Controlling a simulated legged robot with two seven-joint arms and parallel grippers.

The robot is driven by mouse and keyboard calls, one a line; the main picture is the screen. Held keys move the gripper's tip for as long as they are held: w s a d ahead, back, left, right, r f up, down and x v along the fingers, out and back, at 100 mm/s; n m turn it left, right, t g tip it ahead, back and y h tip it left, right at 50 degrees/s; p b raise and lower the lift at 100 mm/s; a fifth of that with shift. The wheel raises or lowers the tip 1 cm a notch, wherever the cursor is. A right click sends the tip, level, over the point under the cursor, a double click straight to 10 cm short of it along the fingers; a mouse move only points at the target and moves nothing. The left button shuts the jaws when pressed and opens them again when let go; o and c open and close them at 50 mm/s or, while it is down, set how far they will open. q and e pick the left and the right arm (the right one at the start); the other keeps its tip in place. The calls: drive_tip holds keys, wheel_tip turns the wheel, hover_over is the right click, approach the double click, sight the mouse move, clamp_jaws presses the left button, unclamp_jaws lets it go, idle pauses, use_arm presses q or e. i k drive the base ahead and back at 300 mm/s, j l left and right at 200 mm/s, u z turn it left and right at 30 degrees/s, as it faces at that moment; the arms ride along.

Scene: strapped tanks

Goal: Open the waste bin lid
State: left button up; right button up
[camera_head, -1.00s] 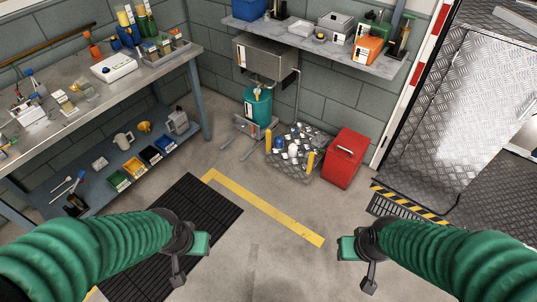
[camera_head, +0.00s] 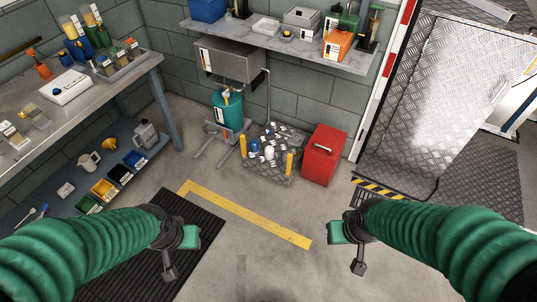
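The likely waste bin is a red box (camera_head: 325,156) with a pale handle on its upper face. It stands on the floor by the back wall, right of centre, and looks closed. My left gripper (camera_head: 177,248) hangs over the black floor mat, well to the left of and nearer than the red box. My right gripper (camera_head: 349,247) hangs over bare floor, nearer to me than the red box and apart from it. Both grippers appear empty, but their finger opening cannot be made out.
A crate of bottles and cans (camera_head: 270,176) stands just left of the red box, with a teal tank (camera_head: 227,112) beyond it. A marble shelf (camera_head: 285,43) overhangs behind. A workbench (camera_head: 110,92) is at left, a metal ramp (camera_head: 435,95) at right. Floor ahead is clear.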

sight(327, 142)
drive_tip(key=i+z, duration=0.2)
drive_tip(key=i, duration=0.3)
drive_tip(key=i+j+z, duration=0.2)
drive_tip(key=i, duration=0.3)
drive_tip(key=i+z, duration=0.2)
drive_tip(key=i, duration=0.3)
drive_tip(key=i+j+z, duration=0.2)
drive_tip(key=i, duration=0.25)
drive_tip(key=i+j+z, duration=0.2)
drive_tip(key=i+j, duration=0.15)
drive_tip(key=i, duration=0.1)
